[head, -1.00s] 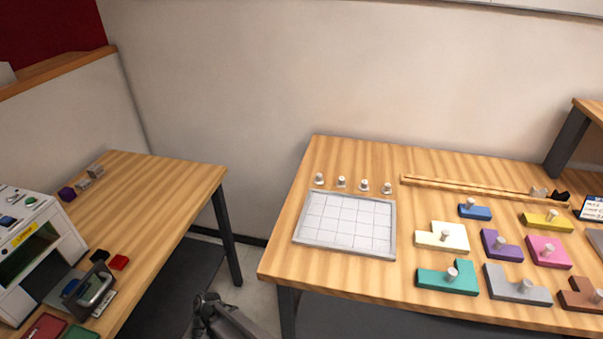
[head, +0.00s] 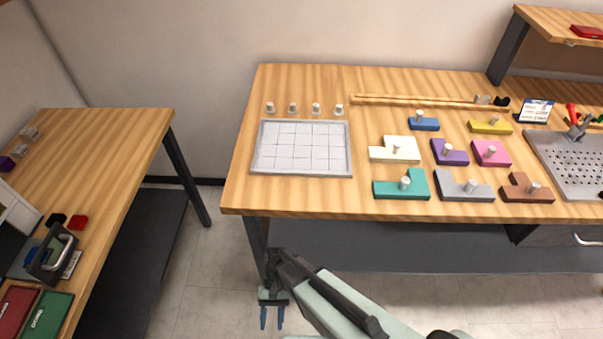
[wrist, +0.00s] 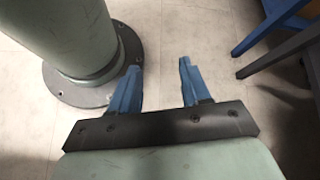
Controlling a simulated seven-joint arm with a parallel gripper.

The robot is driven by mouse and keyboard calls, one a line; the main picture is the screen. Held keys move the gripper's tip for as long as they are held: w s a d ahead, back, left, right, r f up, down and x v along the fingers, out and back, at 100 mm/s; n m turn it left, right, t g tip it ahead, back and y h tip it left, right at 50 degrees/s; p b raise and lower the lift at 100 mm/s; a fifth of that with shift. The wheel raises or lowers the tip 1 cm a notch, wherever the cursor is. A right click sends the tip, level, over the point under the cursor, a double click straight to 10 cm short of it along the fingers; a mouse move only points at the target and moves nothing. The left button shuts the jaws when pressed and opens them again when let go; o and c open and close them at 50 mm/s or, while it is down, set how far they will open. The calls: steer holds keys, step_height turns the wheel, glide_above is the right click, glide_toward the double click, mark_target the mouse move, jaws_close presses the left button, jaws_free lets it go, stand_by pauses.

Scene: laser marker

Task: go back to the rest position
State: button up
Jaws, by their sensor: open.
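My gripper (head: 272,317) hangs low in front of the right-hand table, below its front edge, with its blue fingers pointing down at the floor. In the wrist view, the gripper (wrist: 157,85) has its two blue fingers well apart with only bare floor between them. It is open and holds nothing. My arm stretches from the lower right of the head view to the gripper.
The wooden table (head: 300,193) holds a white grid tray (head: 350,160) and several coloured puzzle pieces. A second table (head: 110,150) stands at left with a machine. A table leg (head: 256,245) is close behind my gripper. My round base shows in the wrist view.

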steer(key=d+f+m+t, duration=0.1)
steer(key=d+f+t, duration=0.1)
steer(key=d, duration=1.2)
steer(key=s+d+f+m+t, duration=0.1)
steer(key=d+f+t, duration=0.1)
steer(key=d, duration=1.2)
steer(key=shift+m+h, duration=0.3)
steer(key=shift+m, duration=0.1)
steer(key=shift+c, duration=0.5)
